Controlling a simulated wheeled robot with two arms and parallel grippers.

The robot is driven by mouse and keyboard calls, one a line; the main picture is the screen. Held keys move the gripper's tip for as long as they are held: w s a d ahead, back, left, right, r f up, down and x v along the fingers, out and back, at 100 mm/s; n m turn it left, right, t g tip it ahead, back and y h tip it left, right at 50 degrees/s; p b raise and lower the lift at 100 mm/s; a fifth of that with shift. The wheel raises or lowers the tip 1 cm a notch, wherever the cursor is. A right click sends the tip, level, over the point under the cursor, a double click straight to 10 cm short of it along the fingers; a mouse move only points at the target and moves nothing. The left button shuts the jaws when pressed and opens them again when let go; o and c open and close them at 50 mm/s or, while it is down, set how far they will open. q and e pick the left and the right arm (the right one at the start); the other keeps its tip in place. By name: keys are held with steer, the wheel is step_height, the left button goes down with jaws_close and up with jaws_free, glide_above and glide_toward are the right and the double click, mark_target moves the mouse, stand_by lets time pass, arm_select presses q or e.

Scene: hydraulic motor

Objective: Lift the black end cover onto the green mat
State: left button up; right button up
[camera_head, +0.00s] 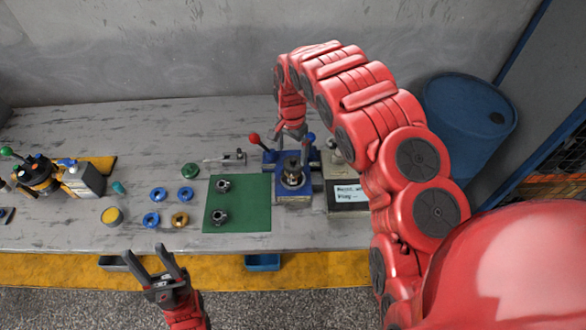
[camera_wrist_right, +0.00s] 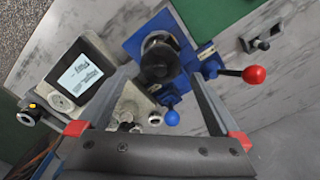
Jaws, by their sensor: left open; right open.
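The black end cover (camera_head: 291,165) appears as a dark round part standing in a blue fixture (camera_head: 296,192), just right of the mat. In the right wrist view the dark part (camera_wrist_right: 159,62) shows at the far ends of my spread fingers. My right gripper (camera_head: 293,134) is open and above the fixture in the head view; I cannot tell if it touches the part. The green mat (camera_head: 239,202) lies on the table with two small dark metal parts on it. My left gripper (camera_head: 157,262) is open and empty before the table's front edge.
A grey box with a display (camera_head: 347,193) stands right of the fixture. Red-knobbed (camera_wrist_right: 254,75) and blue-knobbed (camera_wrist_right: 172,118) levers stick out near the fixture. Several blue and brass rings (camera_head: 180,219) lie left of the mat. The mat's right half is bare.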

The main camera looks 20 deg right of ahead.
mark_target(293, 159)
steer(key=shift+f, duration=0.6)
steer(key=shift+w+d+f+p, duration=0.2)
steer(key=shift+f+p, duration=0.5)
steer(key=shift+p, duration=0.35)
steer(key=shift+f+p, duration=0.35)
steer(key=shift+f, duration=0.95)
steer(key=shift+c, duration=0.3)
steer(key=c, duration=1.5)
steer(key=shift+w+d+r, duration=0.1)
